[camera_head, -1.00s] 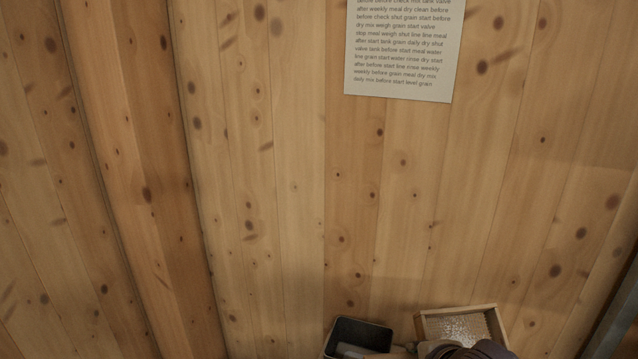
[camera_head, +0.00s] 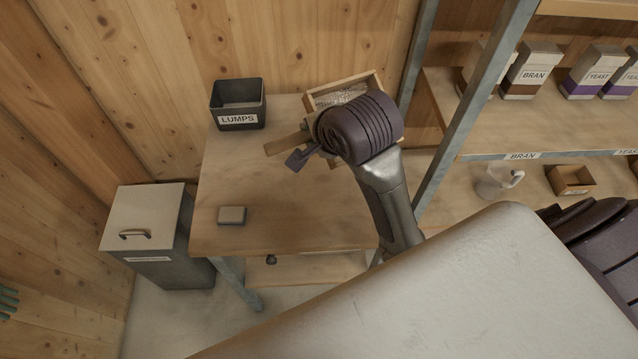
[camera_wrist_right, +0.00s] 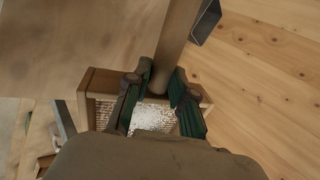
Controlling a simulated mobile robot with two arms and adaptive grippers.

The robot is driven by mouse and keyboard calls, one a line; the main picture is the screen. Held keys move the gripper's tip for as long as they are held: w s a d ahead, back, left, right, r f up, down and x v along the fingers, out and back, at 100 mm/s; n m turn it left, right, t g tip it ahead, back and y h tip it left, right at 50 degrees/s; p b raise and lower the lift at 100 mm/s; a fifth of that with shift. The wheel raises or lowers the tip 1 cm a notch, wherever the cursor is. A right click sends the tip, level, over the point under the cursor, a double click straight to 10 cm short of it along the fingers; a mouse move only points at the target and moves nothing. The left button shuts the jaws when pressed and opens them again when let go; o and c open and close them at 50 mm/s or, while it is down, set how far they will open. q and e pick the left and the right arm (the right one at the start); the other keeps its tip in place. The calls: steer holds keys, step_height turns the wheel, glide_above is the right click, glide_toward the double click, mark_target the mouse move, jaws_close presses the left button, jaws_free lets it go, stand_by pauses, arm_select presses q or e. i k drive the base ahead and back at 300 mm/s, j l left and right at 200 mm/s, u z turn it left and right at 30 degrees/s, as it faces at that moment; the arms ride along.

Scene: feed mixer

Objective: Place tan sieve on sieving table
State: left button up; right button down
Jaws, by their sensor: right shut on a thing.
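The tan sieve is a wooden frame (camera_head: 342,97) with pale mesh and a wooden handle (camera_head: 287,144). It is at the back right of the wooden table (camera_head: 275,190), partly hidden by my right wrist. My right gripper (camera_head: 307,141) is shut on the handle, which points left. In the right wrist view the dark green fingers (camera_wrist_right: 158,95) close around the handle (camera_wrist_right: 176,40), close to the frame (camera_wrist_right: 98,82). White grains or bright specks show on the mesh. I cannot tell whether the frame touches the tabletop.
A dark LUMPS bin (camera_head: 238,104) stands at the table's back left. A small block (camera_head: 232,215) lies near its front left. A grey lidded bin (camera_head: 150,235) stands left. A metal-post shelf (camera_head: 560,125) with BRAN and YEAST boxes stands right. The table's middle is clear.

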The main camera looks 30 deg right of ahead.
mark_target(316, 186)
steer(key=k+z, duration=0.2)
steer(key=z, duration=0.25)
steer(key=k+l+z, duration=0.1)
steer(key=z, duration=0.35)
steer(key=k+l+z, duration=0.15)
steer(key=z, duration=0.3)
steer(key=i+j+z, duration=0.1)
steer(key=j+z, duration=0.15)
steer(key=j, duration=1.2)
steer(key=j+z, duration=0.25)
steer(key=j, duration=1.15)
